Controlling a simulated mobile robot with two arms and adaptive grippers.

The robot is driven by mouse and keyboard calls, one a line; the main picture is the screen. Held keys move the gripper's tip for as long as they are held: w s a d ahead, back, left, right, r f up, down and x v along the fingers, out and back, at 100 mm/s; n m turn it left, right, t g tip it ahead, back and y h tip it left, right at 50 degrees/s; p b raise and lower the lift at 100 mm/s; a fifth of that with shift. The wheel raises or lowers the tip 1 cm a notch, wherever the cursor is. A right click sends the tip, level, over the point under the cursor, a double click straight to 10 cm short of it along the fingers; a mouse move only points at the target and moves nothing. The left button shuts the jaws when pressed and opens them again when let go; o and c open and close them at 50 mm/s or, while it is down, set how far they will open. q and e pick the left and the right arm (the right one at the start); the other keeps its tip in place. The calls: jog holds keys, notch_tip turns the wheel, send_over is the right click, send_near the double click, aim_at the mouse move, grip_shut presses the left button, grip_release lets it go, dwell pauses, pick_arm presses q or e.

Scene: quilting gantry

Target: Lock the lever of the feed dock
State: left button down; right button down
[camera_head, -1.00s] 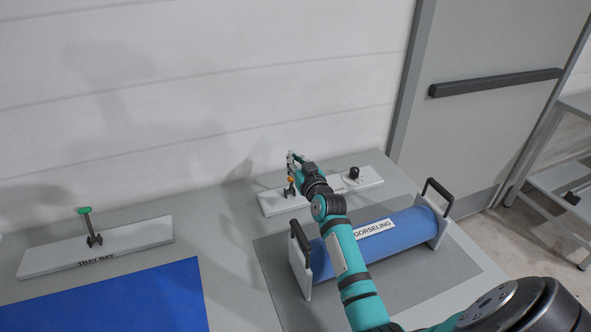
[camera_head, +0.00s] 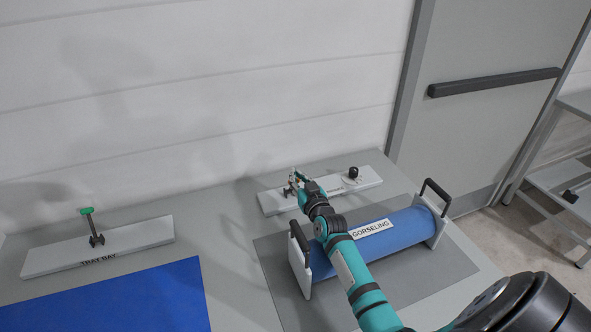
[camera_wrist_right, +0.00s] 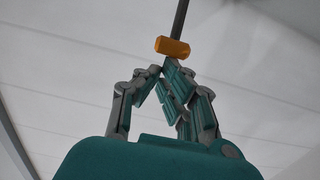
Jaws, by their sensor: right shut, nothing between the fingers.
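The feed dock is the white board (camera_head: 272,203) at the back of the table, against the wall; my right arm hides part of it and any full label. Its lever has a dark post and an orange grip (camera_wrist_right: 173,47). My right gripper (camera_head: 295,176) is at the lever, over the left part of the board. In the right wrist view the shut, empty fingertips (camera_wrist_right: 165,72) are right by the orange grip; whether they touch it I cannot tell. In the head view the lever is mostly covered by the gripper. My left gripper is not in view.
A black knob (camera_head: 353,172) stands on the board's right part. A blue roll marked GORSELING (camera_head: 405,232) with black-handled ends lies under my right forearm. At left are the TRAY BAY board (camera_head: 150,232) with a green-topped lever (camera_head: 87,212) and a blue sheet (camera_head: 130,300).

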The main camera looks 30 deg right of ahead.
dwell(0.3)
notch_tip(320, 180, up, 10)
dwell(0.4)
